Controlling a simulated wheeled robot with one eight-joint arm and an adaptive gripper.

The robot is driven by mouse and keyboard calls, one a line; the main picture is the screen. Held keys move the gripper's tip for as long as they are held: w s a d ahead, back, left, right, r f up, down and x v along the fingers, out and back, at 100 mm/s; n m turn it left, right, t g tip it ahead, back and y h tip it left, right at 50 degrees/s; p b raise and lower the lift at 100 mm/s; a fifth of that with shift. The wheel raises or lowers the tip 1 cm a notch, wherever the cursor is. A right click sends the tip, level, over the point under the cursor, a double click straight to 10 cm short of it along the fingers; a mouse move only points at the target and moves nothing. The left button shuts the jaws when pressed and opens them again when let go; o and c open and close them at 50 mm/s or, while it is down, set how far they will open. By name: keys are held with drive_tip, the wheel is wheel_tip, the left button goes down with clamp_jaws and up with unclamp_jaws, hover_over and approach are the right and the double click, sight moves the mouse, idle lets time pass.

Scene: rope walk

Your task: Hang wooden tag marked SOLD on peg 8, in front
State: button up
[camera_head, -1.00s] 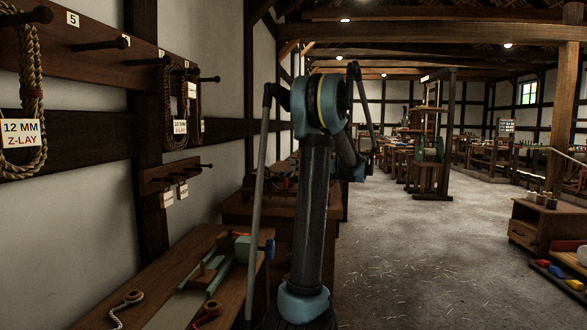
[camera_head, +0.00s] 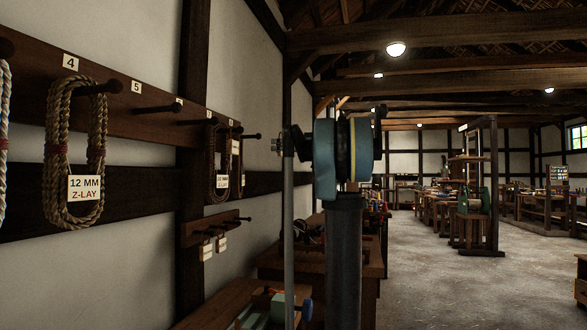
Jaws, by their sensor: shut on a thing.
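The peg rail (camera_head: 130,117) runs along the left wall, with number plates; only 4 and 5 read clearly. Farther plates are too small or oblique to read, so I cannot tell for sure which peg is 8. The farthest bare peg end (camera_head: 251,136) sticks out past a dark rope coil (camera_head: 212,165) with a white label. Small pale tags (camera_head: 207,250) hang on a lower short rack (camera_head: 212,229); their writing is unreadable. I cannot make out a SOLD tag. My gripper is not in view; my arm stands in the middle of the picture.
A tan rope coil (camera_head: 58,135) labelled 12 MM Z-LAY hangs on peg 4. Peg 5 (camera_head: 158,108) is bare. A workbench (camera_head: 215,307) stands below the rack, with another bench (camera_head: 370,260) beyond it.

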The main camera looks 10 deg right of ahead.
drive_tip(key=s+x, duration=0.1)
drive_tip(key=x, duration=1)
drive_tip(key=shift+a, duration=0.35)
idle(1.2)
drive_tip(key=shift+w, duration=0.15)
idle(0.4)
drive_tip(key=o, duration=1)
drive_tip(key=shift+c, duration=0.2)
drive_tip(key=v, duration=1.1)
drive_tip(key=shift+w+d+f, duration=0.1)
drive_tip(key=shift+d, duration=0.1)
drive_tip(key=shift+s+d, duration=0.2)
drive_tip(key=shift+d, duration=0.1)
